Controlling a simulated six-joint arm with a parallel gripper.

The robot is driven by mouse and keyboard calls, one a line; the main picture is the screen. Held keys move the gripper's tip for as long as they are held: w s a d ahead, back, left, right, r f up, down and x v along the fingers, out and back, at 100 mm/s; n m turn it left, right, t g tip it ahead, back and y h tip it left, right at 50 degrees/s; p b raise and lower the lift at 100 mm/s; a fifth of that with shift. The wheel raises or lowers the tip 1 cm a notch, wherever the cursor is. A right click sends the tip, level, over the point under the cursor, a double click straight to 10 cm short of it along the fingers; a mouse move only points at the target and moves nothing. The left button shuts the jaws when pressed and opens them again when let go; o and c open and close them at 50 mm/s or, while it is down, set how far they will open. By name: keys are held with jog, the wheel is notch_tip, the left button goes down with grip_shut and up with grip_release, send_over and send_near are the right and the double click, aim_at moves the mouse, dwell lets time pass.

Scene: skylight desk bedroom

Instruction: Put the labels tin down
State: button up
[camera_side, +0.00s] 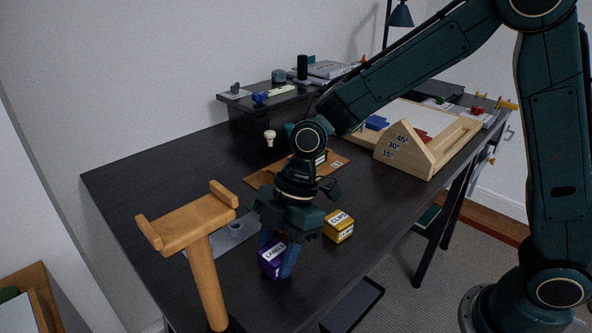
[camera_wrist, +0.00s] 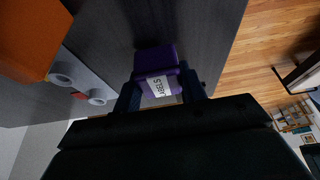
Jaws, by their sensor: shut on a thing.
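The labels tin (camera_side: 269,262) is a small purple box with a white label. In the side view it is between the fingers of my gripper (camera_side: 276,264), low over the front part of the dark desk (camera_side: 330,276). In the wrist view the purple tin (camera_wrist: 157,72) sits between the two fingertips of my gripper (camera_wrist: 162,98), its label reading "LABELS". My gripper is shut on it. Whether its underside touches the desk I cannot tell. A finger hides part of the tin in the side view.
A yellow clips tin (camera_side: 339,228) stands right of my gripper. A wooden T-shaped stand (camera_side: 205,265) is close on the left, with a grey plate (camera_side: 235,232) behind it. A wooden angled board (camera_side: 413,152) lies farther back. Bare desk surrounds the front right.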

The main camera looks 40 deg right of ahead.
jog(key=shift+f, duration=0.55)
jog(key=shift+f, duration=0.2)
jog(key=o, duration=1)
jog(key=shift+r, duration=0.15)
jog(key=v, duration=1.2)
jog(key=shift+d+r, duration=0.1)
